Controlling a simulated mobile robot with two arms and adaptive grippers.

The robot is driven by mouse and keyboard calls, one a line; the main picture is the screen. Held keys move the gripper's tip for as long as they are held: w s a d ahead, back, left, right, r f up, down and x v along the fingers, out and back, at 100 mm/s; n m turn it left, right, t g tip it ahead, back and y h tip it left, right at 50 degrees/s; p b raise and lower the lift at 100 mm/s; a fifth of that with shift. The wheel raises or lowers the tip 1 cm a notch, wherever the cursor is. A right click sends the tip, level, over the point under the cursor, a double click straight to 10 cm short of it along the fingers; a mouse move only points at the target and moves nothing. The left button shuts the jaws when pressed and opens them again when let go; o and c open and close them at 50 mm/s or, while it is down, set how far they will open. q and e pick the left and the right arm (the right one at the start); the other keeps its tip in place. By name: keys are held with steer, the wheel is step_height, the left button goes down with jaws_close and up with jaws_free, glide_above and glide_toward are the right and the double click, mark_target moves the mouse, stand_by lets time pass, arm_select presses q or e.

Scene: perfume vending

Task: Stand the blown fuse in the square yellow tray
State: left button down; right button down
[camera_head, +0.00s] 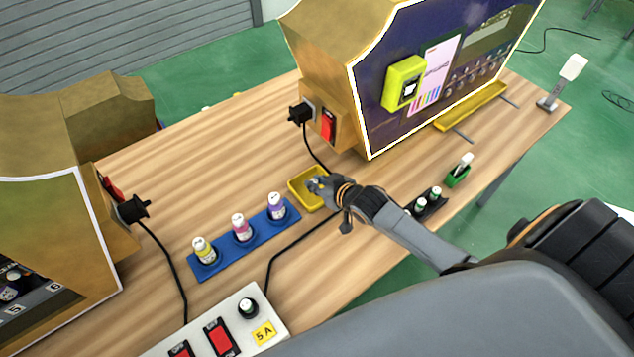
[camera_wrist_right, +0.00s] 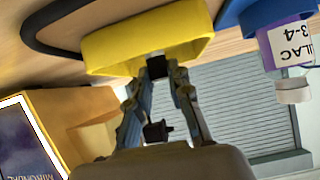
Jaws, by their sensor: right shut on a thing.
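The square yellow tray (camera_head: 294,190) sits on the table between the blue bottle rack and the right-hand machine. My right gripper (camera_head: 317,185) is low at the tray, with its fingertips over the inside. In the right wrist view, the gripper (camera_wrist_right: 157,76) is shut on a small dark piece, which I take as the blown fuse (camera_wrist_right: 156,66). The fuse is at the rim of the yellow tray (camera_wrist_right: 110,52) in that view. Most of the fuse is hidden by the fingers, so I cannot tell whether it touches the tray floor. My left gripper is out of view.
A blue rack (camera_head: 222,262) with three bottles stands left of the tray. A white power strip (camera_head: 240,340) is at the front. A black holder (camera_head: 431,209) and a green holder (camera_head: 457,180) stand to the right. A black cable (camera_head: 290,245) passes near the tray.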

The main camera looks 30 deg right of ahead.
steer(key=shift+f, duration=0.1)
steer(key=c, duration=1.2)
jaws_free()
steer(key=shift+r, duration=0.25)
steer(key=v, duration=1.2)
steer(key=shift+f, duration=0.1)
